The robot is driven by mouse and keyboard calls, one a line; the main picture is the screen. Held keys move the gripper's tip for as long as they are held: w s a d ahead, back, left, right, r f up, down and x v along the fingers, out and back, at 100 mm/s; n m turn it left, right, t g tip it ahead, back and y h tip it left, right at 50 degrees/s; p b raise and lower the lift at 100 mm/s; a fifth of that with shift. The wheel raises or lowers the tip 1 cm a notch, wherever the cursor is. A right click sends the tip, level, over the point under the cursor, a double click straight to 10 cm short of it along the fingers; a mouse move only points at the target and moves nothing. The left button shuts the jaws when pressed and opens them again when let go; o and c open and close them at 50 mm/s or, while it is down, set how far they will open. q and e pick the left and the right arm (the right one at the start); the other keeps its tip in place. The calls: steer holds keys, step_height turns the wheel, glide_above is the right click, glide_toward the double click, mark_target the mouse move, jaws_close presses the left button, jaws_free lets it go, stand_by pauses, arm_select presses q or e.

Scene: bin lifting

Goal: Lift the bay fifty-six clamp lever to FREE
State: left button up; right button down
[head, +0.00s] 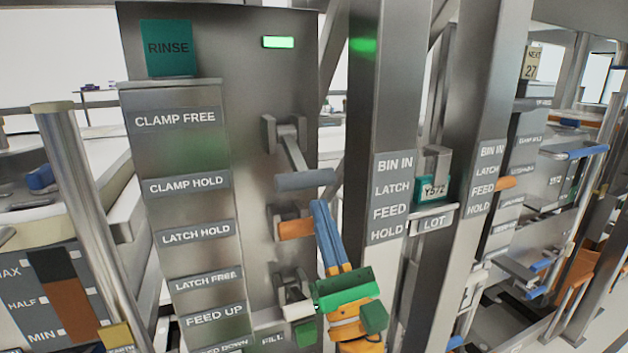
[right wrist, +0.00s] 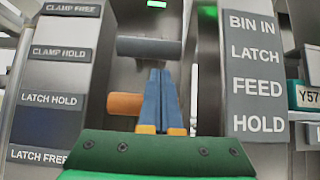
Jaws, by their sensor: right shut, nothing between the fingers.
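The clamp lever (head: 305,180) has a grey bar handle on a bright arm that slopes down from its bracket. The handle sits about level with the CLAMP HOLD label (head: 187,185), below the CLAMP FREE label (head: 175,119). In the right wrist view the grey handle (right wrist: 149,48) lies just above my fingertips. My right gripper (head: 321,205) has blue fingers pressed together and empty, pointing up just below the handle's right end. Whether they touch it I cannot tell. My left gripper is not in view. No bay number fifty-six is readable.
An orange-handled lever (head: 296,229) is just below, left of my fingers. A steel post (head: 386,110) with BIN IN, LATCH, FEED and HOLD labels stands close on the right. A RINSE tag (head: 168,48) tops the panel.

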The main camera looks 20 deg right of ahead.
mark_target(292, 149)
steer(key=p+x, duration=0.1)
steer(key=x, duration=0.3)
steer(key=shift+w+f, duration=0.1)
